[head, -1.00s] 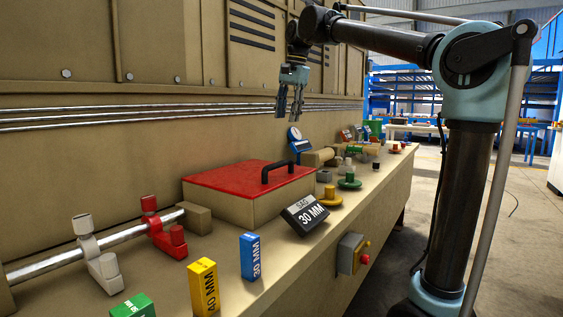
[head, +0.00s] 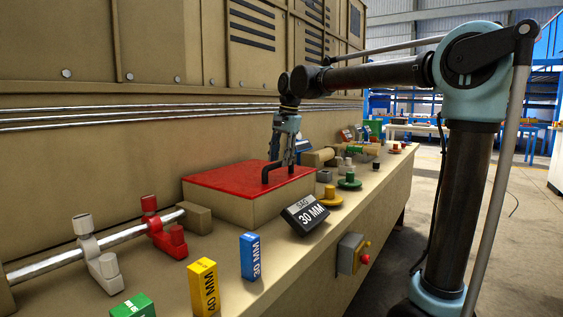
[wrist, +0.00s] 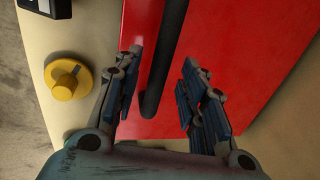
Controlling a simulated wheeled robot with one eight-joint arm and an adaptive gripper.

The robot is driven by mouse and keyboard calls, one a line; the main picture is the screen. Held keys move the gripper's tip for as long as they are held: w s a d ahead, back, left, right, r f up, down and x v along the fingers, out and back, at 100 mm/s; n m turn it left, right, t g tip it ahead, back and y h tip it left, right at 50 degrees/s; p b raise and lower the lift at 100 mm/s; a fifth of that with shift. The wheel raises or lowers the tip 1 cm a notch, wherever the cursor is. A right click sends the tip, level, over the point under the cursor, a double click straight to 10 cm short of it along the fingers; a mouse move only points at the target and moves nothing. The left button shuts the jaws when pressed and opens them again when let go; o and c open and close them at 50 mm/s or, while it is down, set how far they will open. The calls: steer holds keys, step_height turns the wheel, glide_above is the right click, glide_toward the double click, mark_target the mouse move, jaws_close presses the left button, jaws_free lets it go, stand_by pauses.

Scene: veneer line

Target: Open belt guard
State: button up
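The belt guard looks to be the box with a red lid (head: 225,181) on the bench, and the lid lies flat and closed. A black bar handle (head: 268,172) stands on the lid near its right front edge. My gripper (head: 281,160) points down at the handle, at or just above the lid. In the wrist view my gripper (wrist: 158,95) has its fingers spread apart, with the handle (wrist: 158,65) running between them, nearer the left finger. The red lid also fills much of the wrist view (wrist: 235,50). I cannot tell whether a finger touches the handle.
A tilted "30 MM" display (head: 305,214) stands right of the box. Yellow (head: 203,288), blue (head: 250,257) and green (head: 133,307) blocks stand in front. A rod with white (head: 97,250) and red (head: 164,229) clamps lies left. A yellow knob (head: 330,197) sits to the right.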

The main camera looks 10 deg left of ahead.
steer(key=shift+f, duration=0.55)
jaws_close()
steer(key=shift+w+r, duration=0.1)
